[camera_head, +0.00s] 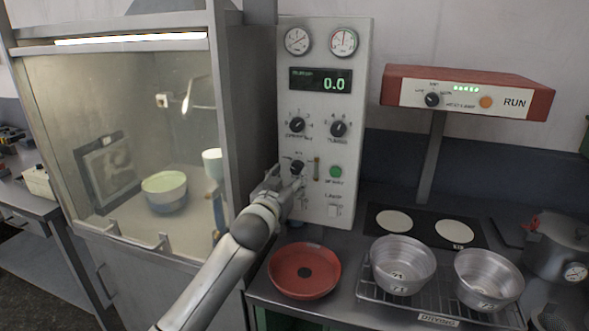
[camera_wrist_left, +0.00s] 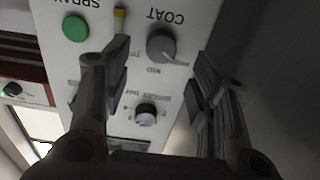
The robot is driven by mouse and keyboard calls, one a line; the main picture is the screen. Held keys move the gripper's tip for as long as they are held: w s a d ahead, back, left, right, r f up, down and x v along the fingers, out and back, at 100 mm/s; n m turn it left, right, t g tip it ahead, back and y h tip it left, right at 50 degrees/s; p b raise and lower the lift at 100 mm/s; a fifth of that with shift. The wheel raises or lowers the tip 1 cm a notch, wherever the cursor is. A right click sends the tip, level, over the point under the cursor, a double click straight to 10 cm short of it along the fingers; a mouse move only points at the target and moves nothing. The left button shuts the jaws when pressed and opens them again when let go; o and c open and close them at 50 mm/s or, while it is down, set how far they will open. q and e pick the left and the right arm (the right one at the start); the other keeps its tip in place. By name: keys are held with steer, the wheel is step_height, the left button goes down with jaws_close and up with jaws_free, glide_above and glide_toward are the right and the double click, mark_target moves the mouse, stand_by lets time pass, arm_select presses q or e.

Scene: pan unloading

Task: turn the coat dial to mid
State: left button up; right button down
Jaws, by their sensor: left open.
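The coat dial (camera_head: 297,166) is a dark round knob low on the grey control panel (camera_head: 348,100). In the left wrist view the panel appears upside down, with the coat dial (camera_wrist_left: 161,46) between the labels COAT and MID. I cannot make out clearly where its pointer stands. My left gripper (camera_head: 286,180) is open at the panel, just below and beside the dial. In the left wrist view its fingers (camera_wrist_left: 164,58) are spread on either side of the dial, with a visible gap to each side. Nothing is held. My right gripper is not in view.
A green button (camera_head: 336,172) and a small yellow-tipped gauge (camera_head: 316,168) sit right of the dial. Two more knobs (camera_head: 297,124) (camera_head: 339,129) are above. A glass-fronted cabinet (camera_head: 229,100) stands close on the left. A red pan (camera_head: 304,287) and metal bowls (camera_head: 402,279) are below.

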mark_target(296, 169)
arm_select(q)
steer(key=shift+p+x, duration=0.3)
steer(key=shift+x, duration=2)
steer(key=c, duration=1)
